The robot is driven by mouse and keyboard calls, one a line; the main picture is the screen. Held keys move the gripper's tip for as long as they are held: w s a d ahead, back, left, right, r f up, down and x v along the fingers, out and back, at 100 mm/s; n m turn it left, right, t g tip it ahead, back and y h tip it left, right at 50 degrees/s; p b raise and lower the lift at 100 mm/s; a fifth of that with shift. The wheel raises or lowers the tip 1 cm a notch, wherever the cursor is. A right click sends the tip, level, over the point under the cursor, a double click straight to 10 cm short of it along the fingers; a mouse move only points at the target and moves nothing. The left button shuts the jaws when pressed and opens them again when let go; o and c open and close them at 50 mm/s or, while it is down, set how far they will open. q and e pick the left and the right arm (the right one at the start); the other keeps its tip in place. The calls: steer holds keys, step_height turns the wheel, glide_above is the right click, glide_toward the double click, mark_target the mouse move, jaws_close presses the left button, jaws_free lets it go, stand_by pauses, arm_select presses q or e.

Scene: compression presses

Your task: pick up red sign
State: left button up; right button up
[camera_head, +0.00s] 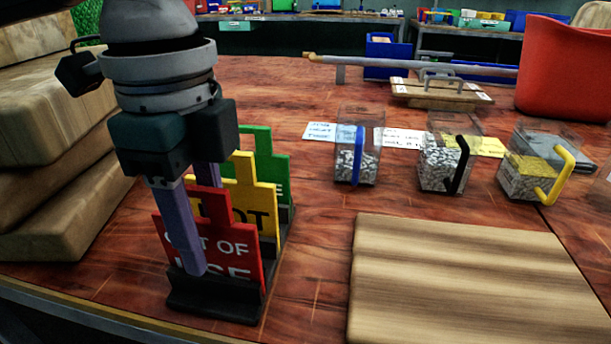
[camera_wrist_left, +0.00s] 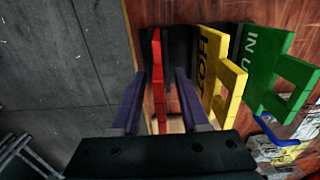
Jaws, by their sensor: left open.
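The red sign (camera_head: 238,246), partly reading "OF USE", stands upright at the front of a black rack (camera_head: 212,302). My left gripper (camera_head: 203,232) comes down from above and is open, with one purple finger in front of the sign and the other behind it. In the left wrist view the red sign (camera_wrist_left: 157,75) stands edge-on between the two open fingers (camera_wrist_left: 160,100). I cannot tell whether either finger touches it. The yellow sign (camera_head: 258,195) and the green sign (camera_head: 274,160) stand behind it in the same rack. My right gripper is out of view.
Wooden blocks (camera_head: 50,150) are stacked close on the left. A wooden board (camera_head: 470,285) lies at the right front. Clear boxes with blue (camera_head: 358,155), black (camera_head: 460,165) and yellow (camera_head: 560,178) handles stand behind it. A red bin (camera_head: 565,70) is at the far right.

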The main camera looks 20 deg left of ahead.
arm_select(q)
steer(key=shift+f, duration=0.15)
steer(key=shift+c, duration=0.2)
jaws_close()
stand_by(0.3)
